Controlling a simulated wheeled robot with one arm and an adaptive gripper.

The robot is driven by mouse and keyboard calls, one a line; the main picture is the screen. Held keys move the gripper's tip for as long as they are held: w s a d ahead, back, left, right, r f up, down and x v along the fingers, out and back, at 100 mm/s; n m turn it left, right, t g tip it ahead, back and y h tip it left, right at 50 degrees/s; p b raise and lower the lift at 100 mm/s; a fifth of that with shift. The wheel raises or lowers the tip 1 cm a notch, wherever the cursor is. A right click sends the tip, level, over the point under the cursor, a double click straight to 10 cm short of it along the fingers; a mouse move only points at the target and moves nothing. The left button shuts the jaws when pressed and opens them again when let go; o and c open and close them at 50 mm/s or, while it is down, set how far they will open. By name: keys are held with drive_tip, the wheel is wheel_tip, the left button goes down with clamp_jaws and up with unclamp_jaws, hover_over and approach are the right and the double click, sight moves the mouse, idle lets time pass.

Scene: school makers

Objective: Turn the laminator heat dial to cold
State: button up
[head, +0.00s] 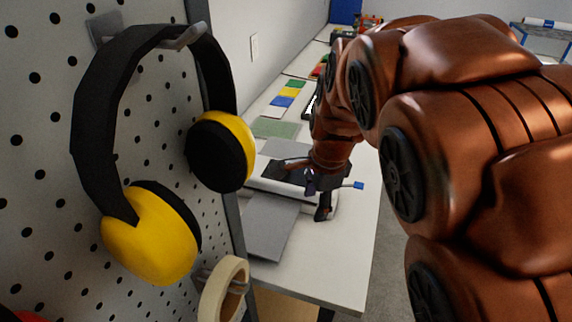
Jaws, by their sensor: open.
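The laminator (262,186) is a low, pale machine with a dark top on the white table, partly covered by my arm. A grey sheet or tray (270,226) extends from its front. My gripper (304,192) is open and points down over the laminator's right part. One dark finger shows near its front right edge. A small purple part (311,187) shows between the fingers; I cannot tell if it is the heat dial. A small blue-tipped piece (358,185) sticks out to the right. The dial's setting and any contact cannot be made out.
Yellow-and-black ear defenders (150,235) hang on a pegboard (45,150) close on the left, above a tape roll (222,290). A green mat (275,129) and coloured cards (288,92) lie farther back on the table (335,262). The table's front right corner is bare.

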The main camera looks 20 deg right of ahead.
drive_tip(key=w+f+m+t, duration=0.2)
drive_tip(key=w+m+t, duration=0.1)
drive_tip(key=w+m, duration=1.55)
drive_tip(key=shift+w+a+f+n+p, duration=0.15)
drive_tip(key=shift+w+f+n, duration=0.3)
drive_tip(key=shift+w+f, duration=0.6)
drive_tip(key=shift+w+d+f+n+p, duration=0.1)
drive_tip(key=shift+w+f+n, duration=0.45)
drive_tip(key=shift+f, duration=0.75)
drive_tip(key=shift+w+a+f+n+p, duration=0.15)
drive_tip(key=shift+w+f+n, duration=0.2)
drive_tip(key=shift+w+f, duration=0.75)
drive_tip(key=shift+s+d+f, duration=0.1)
drive_tip(key=shift+s, duration=0.05)
clamp_jaws()
